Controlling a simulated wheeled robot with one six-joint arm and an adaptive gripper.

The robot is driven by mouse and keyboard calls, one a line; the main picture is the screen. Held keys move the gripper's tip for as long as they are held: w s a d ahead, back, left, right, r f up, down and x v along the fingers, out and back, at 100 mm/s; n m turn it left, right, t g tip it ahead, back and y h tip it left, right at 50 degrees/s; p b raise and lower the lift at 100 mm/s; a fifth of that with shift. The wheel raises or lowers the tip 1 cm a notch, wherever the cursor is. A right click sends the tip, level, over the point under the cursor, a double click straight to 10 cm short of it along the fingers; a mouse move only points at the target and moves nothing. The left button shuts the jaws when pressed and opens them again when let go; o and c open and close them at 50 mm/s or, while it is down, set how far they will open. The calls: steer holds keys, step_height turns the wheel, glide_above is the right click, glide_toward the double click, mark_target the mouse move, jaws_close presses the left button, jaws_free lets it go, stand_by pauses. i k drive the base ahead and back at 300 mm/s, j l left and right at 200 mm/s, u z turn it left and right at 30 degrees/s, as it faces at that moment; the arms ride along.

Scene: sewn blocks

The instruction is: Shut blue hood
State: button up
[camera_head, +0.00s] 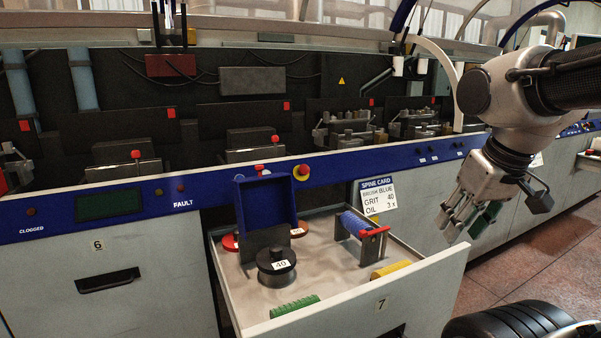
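The blue hood (265,207) is a square, box-like cover that stands raised, its hollow side facing the camera. It is in the pulled-out drawer (352,305) numbered 7, at the left back part. A dark spool (277,262) labelled 40 sits just below and in front of it.
In the drawer are a blue brush roller (360,226) with a red handle, a green brush (295,307) and a yellow brush (391,268). A spine card (378,197) stands behind. A blue-edged machine panel (130,204) runs along the back. A black tyre-like round thing (510,325) is bottom right.

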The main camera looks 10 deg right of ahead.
mark_target(261, 201)
steer(key=j+z, duration=0.2)
steer(key=j, duration=0.2)
steer(key=j+z, duration=0.25)
steer(key=j, duration=0.15)
steer(key=k+j+z, duration=0.2)
steer(key=j, duration=0.15)
steer(key=j+z, duration=0.25)
steer(key=k+j, duration=0.1)
steer(key=j, duration=0.25)
steer(key=k+j, duration=0.15)
steer(key=j, duration=0.15)
steer(key=k+j, duration=0.1)
steer(key=j, duration=0.25)
steer(key=k+j, duration=0.15)
steer(key=j, duration=0.2)
steer(key=k+j+z, duration=0.1)
steer(key=j, duration=0.25)
steer(key=i+j+u, duration=0.15)
steer(key=i+j, duration=0.2)
steer(key=i+j+u, duration=0.1)
steer(key=i+j, duration=0.2)
steer(key=i, duration=0.2)
